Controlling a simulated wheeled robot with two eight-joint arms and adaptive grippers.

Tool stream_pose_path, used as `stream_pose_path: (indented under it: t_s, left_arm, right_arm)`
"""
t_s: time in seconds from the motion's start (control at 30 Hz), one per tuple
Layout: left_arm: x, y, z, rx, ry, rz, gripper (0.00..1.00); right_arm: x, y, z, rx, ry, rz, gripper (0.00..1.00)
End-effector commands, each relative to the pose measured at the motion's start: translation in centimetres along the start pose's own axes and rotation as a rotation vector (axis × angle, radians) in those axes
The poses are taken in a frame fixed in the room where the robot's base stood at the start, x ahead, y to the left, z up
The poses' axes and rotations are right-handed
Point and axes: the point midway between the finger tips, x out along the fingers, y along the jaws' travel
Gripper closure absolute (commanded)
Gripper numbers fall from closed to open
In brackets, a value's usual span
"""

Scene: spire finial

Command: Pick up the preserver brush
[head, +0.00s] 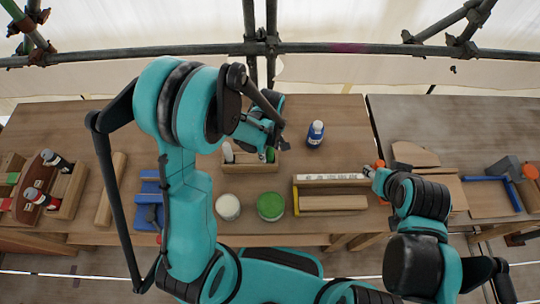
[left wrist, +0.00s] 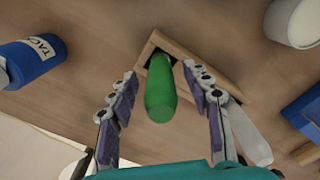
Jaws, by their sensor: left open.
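A green handle, likely the preserver brush (left wrist: 160,90), stands up from a small wooden holder (left wrist: 178,50) in the left wrist view. In the head view the holder (head: 250,168) sits mid-table, and a bit of the green handle (head: 271,155) shows. My left gripper (left wrist: 161,78) is open, with one finger on each side of the handle and gaps showing on both sides. In the head view my left gripper (head: 268,138) is over the holder and partly hides it. My right gripper (head: 372,174) is by the light wooden strips; its fingers are too small to read.
A white tool (left wrist: 250,135) stands in the same holder. A blue bottle (head: 316,134) is just right of it. A white-topped pot (head: 228,207) and a green-topped pot (head: 271,206) stand in front. Scaffold pipes (head: 150,56) cross behind the table.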

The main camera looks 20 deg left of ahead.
Motion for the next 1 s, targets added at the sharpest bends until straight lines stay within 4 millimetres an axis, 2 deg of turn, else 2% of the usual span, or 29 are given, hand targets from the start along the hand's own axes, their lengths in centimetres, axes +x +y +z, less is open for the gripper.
stream_pose_path:
  t_s: [0.23, 0.27, 0.43, 0.47, 0.8, 0.87, 1.0]
  left_arm:
    - [0.3, 0.0, 0.0, 0.000, 0.000, 0.000, 0.51]
    - [0.3, 0.0, 0.0, 0.000, 0.000, 0.000, 0.53]
    - [0.3, 0.0, 0.0, 0.000, 0.000, 0.000, 0.98]
    - [0.3, 0.0, 0.0, 0.000, 0.000, 0.000, 1.00]
    - [-0.1, 0.0, 0.0, 0.001, 0.000, 0.000, 1.00]
    - [-0.7, 0.0, 0.0, 0.001, 0.000, 0.000, 1.00]
    - [-3.4, -0.1, 0.0, 0.001, 0.000, 0.000, 1.00]
  right_arm:
    - [0.0, 0.0, 0.0, 0.000, 0.000, 0.000, 0.60]
    - [0.0, 0.0, 0.0, 0.000, 0.000, 0.000, 0.60]
    - [0.0, 0.0, 0.0, 0.000, 0.000, 0.000, 0.60]
    - [0.0, 0.0, 0.0, 0.000, 0.000, 0.000, 0.60]
    - [-0.1, 0.0, -0.1, 0.000, 0.000, 0.000, 0.60]
    - [-0.2, 0.0, -0.2, 0.000, 0.000, 0.000, 0.60]
    - [-0.9, 0.0, -0.6, 0.000, 0.000, 0.000, 0.60]
